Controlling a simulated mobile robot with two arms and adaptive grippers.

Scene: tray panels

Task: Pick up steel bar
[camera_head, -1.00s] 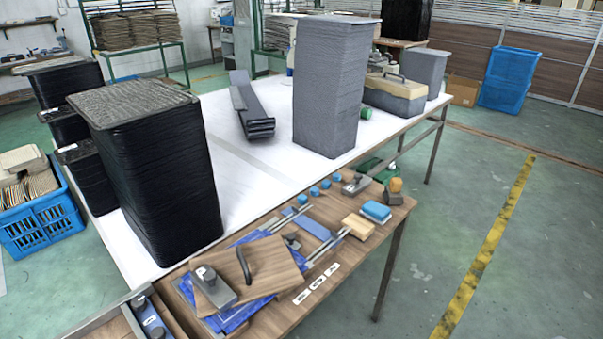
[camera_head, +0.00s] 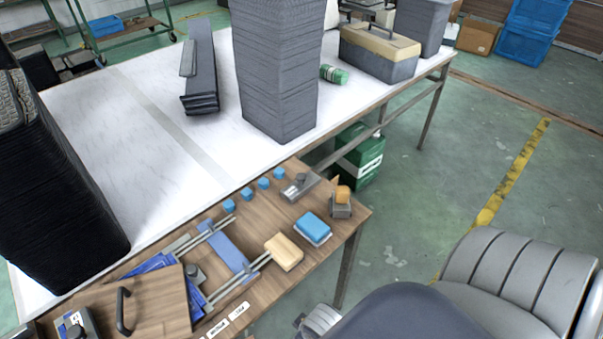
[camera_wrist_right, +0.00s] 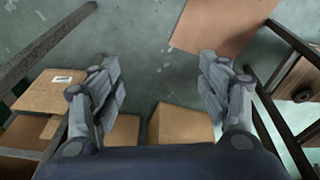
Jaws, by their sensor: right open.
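Thin steel rods (camera_head: 211,229) lie on both sides of a blue plate (camera_head: 226,247) on the wooden bench, near a wooden board with a black handle. A flat steel piece with a knob (camera_head: 299,187) lies at the bench's back right. I cannot tell which of these is the steel bar. My right gripper (camera_wrist_right: 162,70) is open and empty in the right wrist view, above cardboard boxes and the floor. My left gripper is not in view.
The wooden bench (camera_head: 285,214) also holds small blue blocks (camera_head: 264,183), a tan block (camera_head: 284,252) and a blue sponge-like block (camera_head: 313,228). Tall dark stacks and a toolbox (camera_head: 380,52) stand on the white table (camera_head: 150,75). Floor right of the bench is clear.

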